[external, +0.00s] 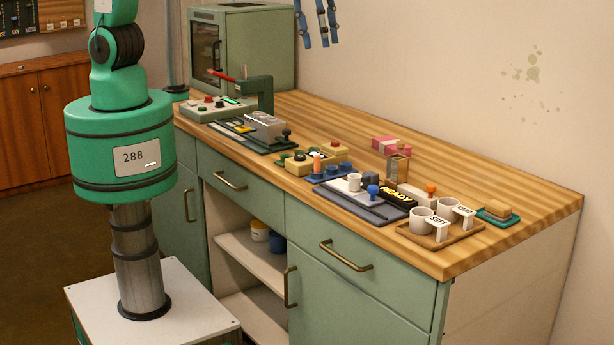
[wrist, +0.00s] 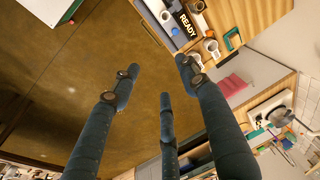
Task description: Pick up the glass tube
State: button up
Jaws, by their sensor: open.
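My gripper (external: 317,42) hangs high above the back of the table in the external view, its blue fingers spread. In the wrist view my gripper (wrist: 158,76) is open and empty, with its fingers apart over the floor. I cannot make out the glass tube for sure. A small see-through brownish upright piece (external: 398,168) stands on the table behind the READY sign (external: 398,194) and could be glass. The gripper is well above and apart from everything on the table.
A green cabinet (external: 255,50) stands at the far end. The right back of the tabletop is clear.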

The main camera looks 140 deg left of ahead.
jog(key=w+a+f+g+p, duration=0.1)
jog(key=a+f+p, duration=0.1)
jog(key=a+f, duration=0.45)
jog(key=w+a+f+p, duration=0.1)
jog(key=a+f, duration=0.2)
jog(key=a, duration=0.7)
jog(key=g+h+p, duration=0.1)
jog(key=p, duration=0.1)
send_over(401, 142)
notch_tip(401, 142, down, 11)
jog(key=shift+a+f+n, duration=0.1)
jog(key=shift+a+n, duration=0.1)
jog(key=shift+n, duration=0.1)
jog(key=shift+f, duration=0.1)
notch_tip(401, 142, down, 8)
jog(key=shift+w+f+p, duration=0.1)
jog(key=shift+f+p, duration=0.1)
jog(key=shift+p, duration=0.15)
jog(key=shift+d+f+p, duration=0.2)
jog(key=shift+f+p, duration=0.1)
jog(key=shift+f, duration=2.3)
